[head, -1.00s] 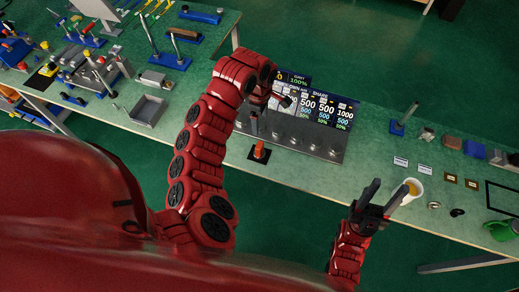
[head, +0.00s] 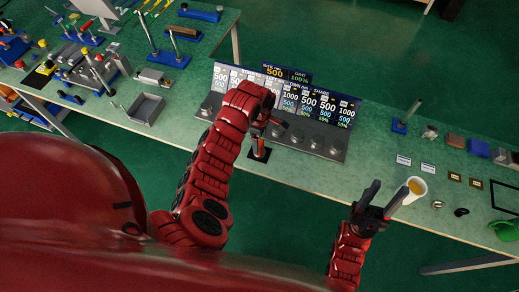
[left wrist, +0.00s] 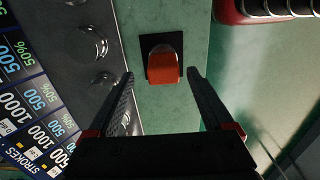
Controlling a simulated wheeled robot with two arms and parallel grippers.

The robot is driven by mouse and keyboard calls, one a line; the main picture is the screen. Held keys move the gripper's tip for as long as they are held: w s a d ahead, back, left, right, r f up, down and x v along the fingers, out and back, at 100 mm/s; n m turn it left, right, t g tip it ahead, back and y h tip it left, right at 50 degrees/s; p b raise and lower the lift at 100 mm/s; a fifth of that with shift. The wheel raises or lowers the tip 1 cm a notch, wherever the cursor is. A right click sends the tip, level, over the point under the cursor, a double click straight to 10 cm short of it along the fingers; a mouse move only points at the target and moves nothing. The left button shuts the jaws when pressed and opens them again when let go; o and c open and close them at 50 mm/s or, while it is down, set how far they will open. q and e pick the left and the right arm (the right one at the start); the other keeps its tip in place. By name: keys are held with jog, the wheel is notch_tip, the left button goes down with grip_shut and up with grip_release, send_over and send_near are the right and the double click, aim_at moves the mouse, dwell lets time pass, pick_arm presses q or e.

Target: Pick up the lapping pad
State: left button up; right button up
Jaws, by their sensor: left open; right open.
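An orange-red block, which I take to be the lapping pad (left wrist: 163,68), stands on a black square (left wrist: 154,50) on the green bench in the left wrist view. In the head view the orange block (head: 259,149) is partly hidden by my left arm, near the front edge of the bench. My left gripper (left wrist: 160,74) is open, with one finger on either side of the block in the picture and nothing between them held. It also shows in the head view (head: 267,131). My right gripper (head: 389,188) is open and empty near the bench's front right part.
A metal panel with several round knobs (head: 316,143) and a number display (head: 310,105) stand just behind the block. A grey tray (head: 146,108) lies on the left. Small blocks (head: 479,147) sit at the right.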

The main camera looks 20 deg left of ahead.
aim_at(260, 143)
pick_arm(q)
jog(key=f, duration=0.1)
jog(key=f+p, duration=0.1)
jog(key=f, duration=0.1)
jog(key=shift+s+f, duration=0.1)
jog(key=shift+s, duration=0.2)
jog(key=shift+f, duration=0.75)
grip_shut()
